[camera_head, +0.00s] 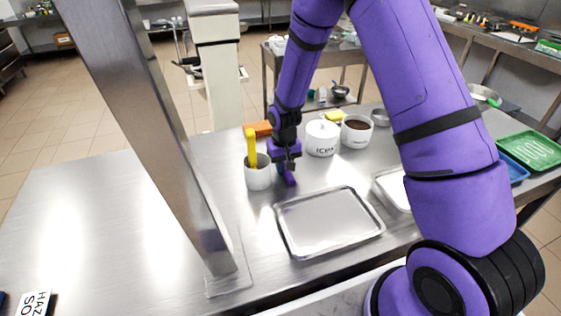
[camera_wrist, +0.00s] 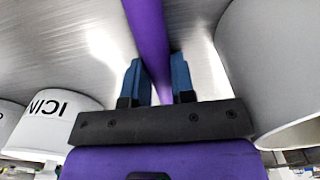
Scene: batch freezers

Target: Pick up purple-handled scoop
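The purple handle of the scoop (camera_wrist: 148,28) runs up between the two blue fingertips in the wrist view. In the head view a short purple end of the scoop (camera_head: 290,180) shows just below my gripper (camera_head: 287,163), low over the steel table. In the wrist view my gripper (camera_wrist: 158,80) has its fingers drawn in, one on each side of the handle, with no clear gap to it. The scoop's bowl cannot be made out in either view.
A white container (camera_head: 258,179) with a yellow-handled tool (camera_head: 251,146) stands close left of my gripper. Right behind are a lidded white pot (camera_head: 321,138) and a dark-filled white tub (camera_head: 356,132). A metal tray (camera_head: 330,222) lies in front.

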